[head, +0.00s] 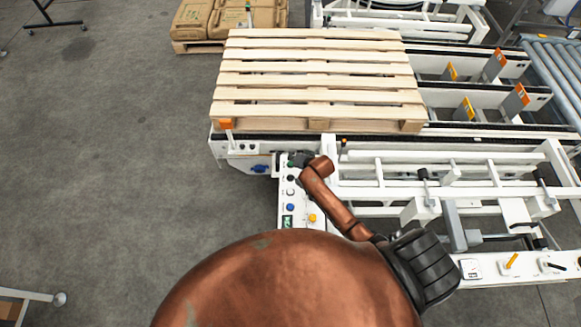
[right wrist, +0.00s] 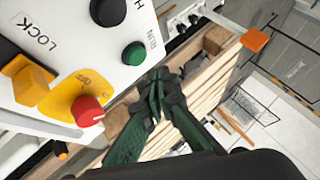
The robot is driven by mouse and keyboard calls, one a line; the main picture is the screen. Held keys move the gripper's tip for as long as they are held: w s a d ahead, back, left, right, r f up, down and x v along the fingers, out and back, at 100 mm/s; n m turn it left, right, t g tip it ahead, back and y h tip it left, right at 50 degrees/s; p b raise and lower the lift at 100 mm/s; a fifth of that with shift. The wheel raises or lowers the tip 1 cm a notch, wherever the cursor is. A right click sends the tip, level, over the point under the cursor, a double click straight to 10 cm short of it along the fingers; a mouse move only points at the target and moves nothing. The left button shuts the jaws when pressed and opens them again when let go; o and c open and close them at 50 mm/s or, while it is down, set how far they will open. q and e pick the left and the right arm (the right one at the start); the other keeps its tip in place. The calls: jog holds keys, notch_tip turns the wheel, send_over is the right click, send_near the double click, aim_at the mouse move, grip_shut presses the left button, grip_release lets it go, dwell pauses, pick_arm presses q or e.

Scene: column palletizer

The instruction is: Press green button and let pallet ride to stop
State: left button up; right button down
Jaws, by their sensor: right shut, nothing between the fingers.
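The wooden pallet (head: 318,80) lies flat and empty on the conveyor at the top centre of the head view. Its slats also show behind my fingers in the right wrist view (right wrist: 190,105). The green button (right wrist: 134,53) is on the white control panel (right wrist: 65,30), above and left of my fingertips. My right gripper (right wrist: 157,88) is shut and empty, with its tips near the panel edge; a gap to the button shows. In the head view it is over the upper end of the panel (head: 301,190), hiding part of it. My left gripper is not in view.
A black button (right wrist: 108,11), a red knob (right wrist: 87,110) and an orange switch (right wrist: 28,82) sit close to the green button. White conveyor frames (head: 450,165) fill the right side. The grey floor (head: 100,130) at left is clear.

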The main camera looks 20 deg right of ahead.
aim_at(291, 164)
jog(key=shift+f, duration=0.65)
jog(key=shift+f, duration=0.15)
dwell(0.9)
jog(key=shift+f, duration=0.3)
